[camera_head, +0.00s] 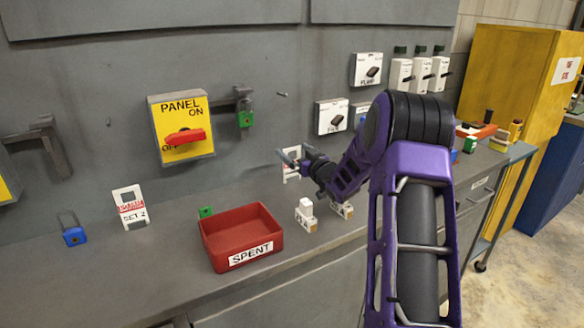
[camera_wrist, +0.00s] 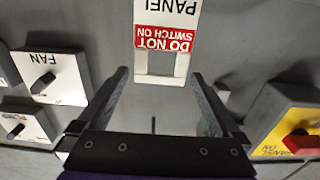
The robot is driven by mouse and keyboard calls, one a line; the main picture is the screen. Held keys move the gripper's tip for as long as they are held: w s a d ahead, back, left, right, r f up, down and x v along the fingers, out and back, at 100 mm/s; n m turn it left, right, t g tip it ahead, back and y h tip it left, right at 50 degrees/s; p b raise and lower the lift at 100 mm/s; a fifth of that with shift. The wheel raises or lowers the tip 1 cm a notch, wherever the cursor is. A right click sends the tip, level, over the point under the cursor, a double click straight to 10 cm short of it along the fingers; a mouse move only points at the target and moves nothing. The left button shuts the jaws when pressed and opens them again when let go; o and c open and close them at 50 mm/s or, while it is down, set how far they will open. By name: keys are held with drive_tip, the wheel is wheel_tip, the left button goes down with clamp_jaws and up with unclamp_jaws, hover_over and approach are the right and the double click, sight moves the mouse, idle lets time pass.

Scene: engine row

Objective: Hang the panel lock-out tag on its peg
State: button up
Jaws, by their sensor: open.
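The panel lock-out tag (camera_wrist: 163,38) is white with a red band reading DO NOT SWITCH ON and a square opening at one end. It appears upside down at the top of the wrist view. In the head view, the tag (camera_head: 291,174) is upright at the back of the bench, partly hidden by my gripper (camera_head: 291,157). My gripper (camera_wrist: 161,75) is open, with the tag's opening end between or just beyond its fingertips; contact cannot be told. A small bare peg (camera_head: 282,94) sticks out of the wall right of the yellow PANEL box (camera_head: 181,127). A thin rod (camera_wrist: 153,125) also shows in the wrist view.
A red SPENT tray (camera_head: 240,237), small white blocks (camera_head: 305,215), a SET 2 tag (camera_head: 131,207) and a blue padlock (camera_head: 74,234) are on the bench. The FAN switch (camera_head: 332,116) is on the wall.

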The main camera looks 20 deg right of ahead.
clamp_jaws()
idle(0.4)
wheel_tip(320, 180, up, 10)
drive_tip(key=p, duration=0.1)
idle(0.4)
